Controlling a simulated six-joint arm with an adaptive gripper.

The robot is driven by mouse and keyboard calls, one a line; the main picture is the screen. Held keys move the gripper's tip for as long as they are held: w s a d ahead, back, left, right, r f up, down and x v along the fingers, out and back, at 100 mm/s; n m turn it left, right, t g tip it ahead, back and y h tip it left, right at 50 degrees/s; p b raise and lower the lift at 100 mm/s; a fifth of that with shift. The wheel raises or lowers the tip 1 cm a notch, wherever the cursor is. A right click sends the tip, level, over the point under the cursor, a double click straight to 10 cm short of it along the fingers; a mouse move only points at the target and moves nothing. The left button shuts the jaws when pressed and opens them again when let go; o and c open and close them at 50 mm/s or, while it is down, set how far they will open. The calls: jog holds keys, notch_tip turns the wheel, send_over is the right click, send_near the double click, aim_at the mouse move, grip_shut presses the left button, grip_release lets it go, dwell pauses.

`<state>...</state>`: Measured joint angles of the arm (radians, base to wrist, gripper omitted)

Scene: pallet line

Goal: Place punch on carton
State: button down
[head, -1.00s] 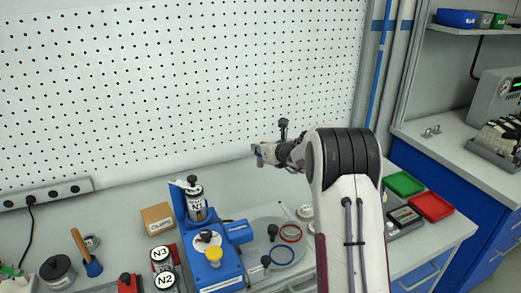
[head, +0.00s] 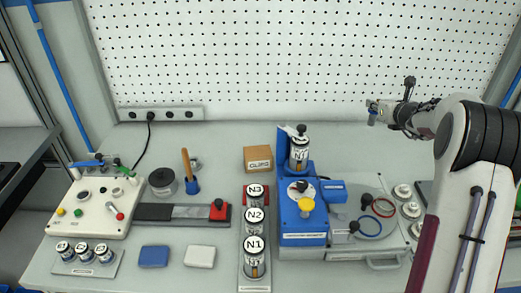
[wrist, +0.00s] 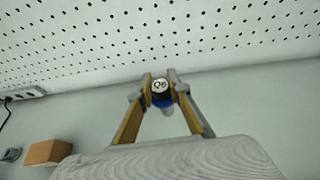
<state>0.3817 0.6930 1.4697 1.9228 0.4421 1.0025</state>
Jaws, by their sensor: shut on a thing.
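My gripper (wrist: 161,88) is shut on a small piece with a blue body and a round, pale metallic end, which I take for the punch (wrist: 161,100). In the head view my gripper (head: 373,112) is raised at the right, in front of the pegboard, with a bit of blue at its tip. The brown carton (head: 257,158) with a printed label stands on the bench at the back middle, left of the blue press. It also shows at the lower left of the wrist view (wrist: 47,152). My gripper is well apart from it, to its right and higher.
The blue press (head: 290,212) with a labelled jar stands between carton and gripper. Jars N1 to N3 (head: 255,218) stand in a rack before the carton. A wooden-handled tool with a blue base (head: 189,176) stands left. Bench around the carton's left and back is clear.

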notch_tip(320, 180, up, 9)
jog(key=shift+f, duration=0.2)
jog(key=shift+w+a+r, duration=0.1)
jog(key=shift+a+r, duration=0.1)
jog(key=shift+a, duration=0.05)
jog(key=w+a+m+h, duration=0.2)
jog(key=a, duration=0.8)
jog(key=w+a+m+h, duration=0.2)
jog(key=a, duration=0.8)
jog(key=s+a+m+g+h, duration=0.1)
jog(key=s+a+h, duration=0.1)
jog(key=s+a, duration=0.5)
jog(key=s+a+m+g+h, duration=0.1)
jog(key=s+a+m+h, duration=0.15)
jog(key=a, duration=0.75)
jog(key=shift+n+y, duration=0.35)
jog(key=f, duration=0.5)
jog(key=shift+s+a+f, duration=0.1)
jog(key=shift+s+a, duration=0.15)
jog(key=shift+s, duration=0.05)
